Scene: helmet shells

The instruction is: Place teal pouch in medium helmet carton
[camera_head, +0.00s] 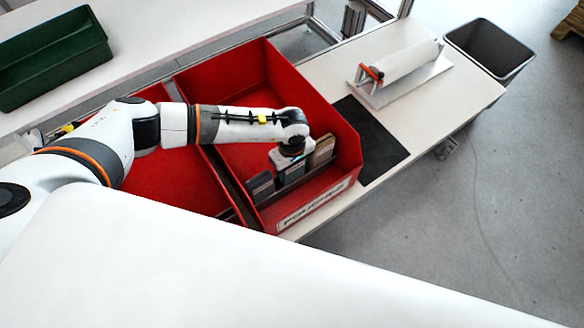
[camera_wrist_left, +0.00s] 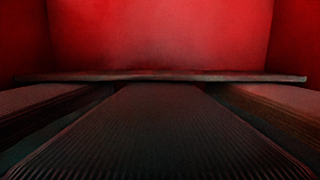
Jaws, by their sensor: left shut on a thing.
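My left gripper (camera_head: 290,156) reaches down into the right-hand red bin (camera_head: 237,135), whose front label seems to read "POUCHES". It is shut on a dark teal pouch (camera_head: 291,172), which stands between a grey pouch (camera_head: 260,187) and a tan pouch (camera_head: 322,150). The pouch's lower part is hidden, so I cannot tell whether it is off the bin floor. The left wrist view shows a dark ribbed surface (camera_wrist_left: 160,130) close up, a thin edge across it and red bin walls beyond. No medium helmet carton can be made out. My right gripper is not in view.
Another red bin (camera_head: 165,185) adjoins on the left, partly behind my left arm. A dark green crate (camera_head: 52,60) is at the upper left. A black mat (camera_head: 375,135), a roll on a stand (camera_head: 405,65) and a grey waste bin (camera_head: 488,50) are to the right.

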